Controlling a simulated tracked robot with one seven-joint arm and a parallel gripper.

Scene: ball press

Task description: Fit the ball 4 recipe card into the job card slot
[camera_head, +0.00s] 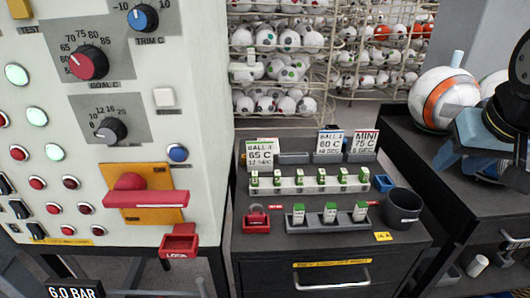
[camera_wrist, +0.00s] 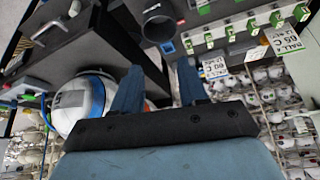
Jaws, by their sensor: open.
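The ball 4 recipe card (camera_head: 262,154), white with "65 C", stands upright at the left of the dark card rack (camera_head: 293,158) on the bench. It also shows upside down in the wrist view (camera_wrist: 289,40), at the upper right. My gripper (camera_wrist: 157,72) is open, its two blue fingers apart with nothing held between them. In the head view it is at the far right, well away from the card, and its fingers are hard to make out there. I cannot pick out the job card slot for certain.
A "60 C" card (camera_head: 330,144) and a MINI card (camera_head: 364,145) stand farther right. A large ball (camera_head: 444,98) sits near my gripper. The control panel (camera_head: 205,110) rises at left.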

